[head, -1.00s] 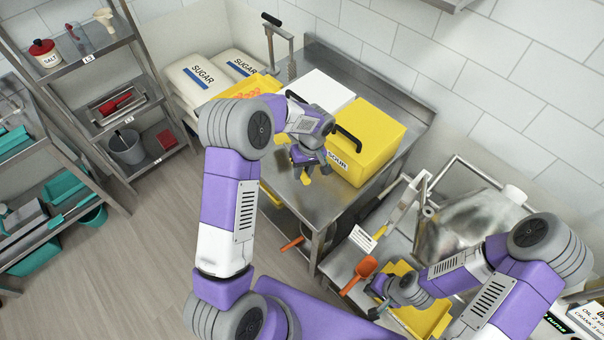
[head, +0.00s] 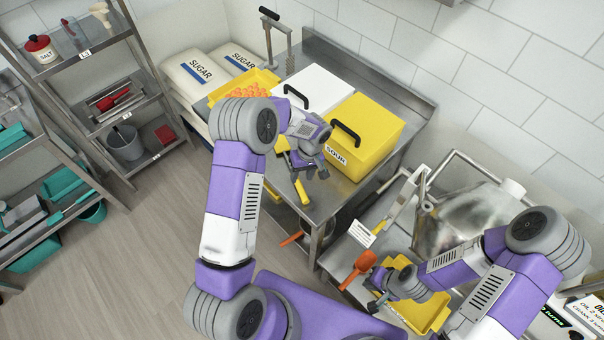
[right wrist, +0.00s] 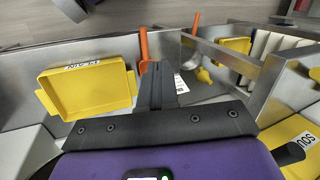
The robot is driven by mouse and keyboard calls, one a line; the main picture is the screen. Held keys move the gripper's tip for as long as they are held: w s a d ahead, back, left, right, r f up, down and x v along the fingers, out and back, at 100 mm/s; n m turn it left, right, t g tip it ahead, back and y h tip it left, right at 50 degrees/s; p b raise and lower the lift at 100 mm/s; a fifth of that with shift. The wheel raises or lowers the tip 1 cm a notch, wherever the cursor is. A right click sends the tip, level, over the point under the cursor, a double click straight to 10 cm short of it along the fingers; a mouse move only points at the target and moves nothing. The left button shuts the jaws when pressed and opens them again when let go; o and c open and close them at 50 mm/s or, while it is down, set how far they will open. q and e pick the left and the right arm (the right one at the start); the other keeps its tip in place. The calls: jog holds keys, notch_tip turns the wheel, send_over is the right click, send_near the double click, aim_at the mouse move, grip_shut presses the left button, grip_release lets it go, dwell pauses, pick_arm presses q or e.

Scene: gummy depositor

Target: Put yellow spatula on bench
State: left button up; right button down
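The yellow spatula (head: 303,192) shows on the bench (head: 330,198) near its front edge, partly hidden under my left gripper (head: 310,174). Another bit of yellow at the gripper's far side may be its other end. My left gripper is just above the spatula, and its fingers look spread apart. I cannot tell whether they still touch it. My right gripper (head: 376,292) is low at the right, over the lower counter by the yellow tray (head: 437,318). In the right wrist view its dark fingers (right wrist: 160,85) are together, with nothing visible between them.
A yellow SOUR bin (head: 365,135) and a white bin (head: 318,88) stand on the bench behind my left gripper. A yellow tray of orange gummies (head: 268,80) is at the far left. An orange scoop (head: 358,270) is close beside my right gripper. A metal hopper (head: 465,235) stands right.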

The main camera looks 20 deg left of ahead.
pick_arm(q)
jog(key=shift+r, duration=0.1)
jog(key=shift+r+p, duration=0.2)
jog(key=shift+p, duration=0.1)
notch_tip(320, 180, up, 11)
jog(key=w+d, duration=0.2)
jog(key=s+d+f+m+h, duration=0.1)
jog(key=s+d+f, duration=0.1)
jog(key=f, duration=0.3)
jog(key=s+d+f+m+h, duration=0.1)
jog(key=s+d+f, duration=0.1)
jog(key=s+f, duration=0.2)
jog(key=s+d+f+m+h, duration=0.1)
jog(key=s+d+f, duration=0.1)
jog(key=f, duration=0.4)
jog(key=shift+s+d+m+h+b, duration=0.2)
jog(key=shift+s+m+h+b, duration=0.1)
jog(key=shift+s+h+b, duration=0.1)
jog(key=s+d+f, duration=0.1)
jog(key=s+f, duration=0.1)
jog(key=s, duration=0.2)
jog(key=s+d+f+m+t+h, duration=0.1)
jog(key=s+f, duration=0.1)
jog(key=s, duration=0.3)
jog(key=s+d+f+m+t, duration=0.1)
jog(key=s+f, duration=0.2)
jog(key=s, duration=0.2)
jog(key=shift+s+d+h, duration=0.2)
jog(key=shift+d+h, duration=0.2)
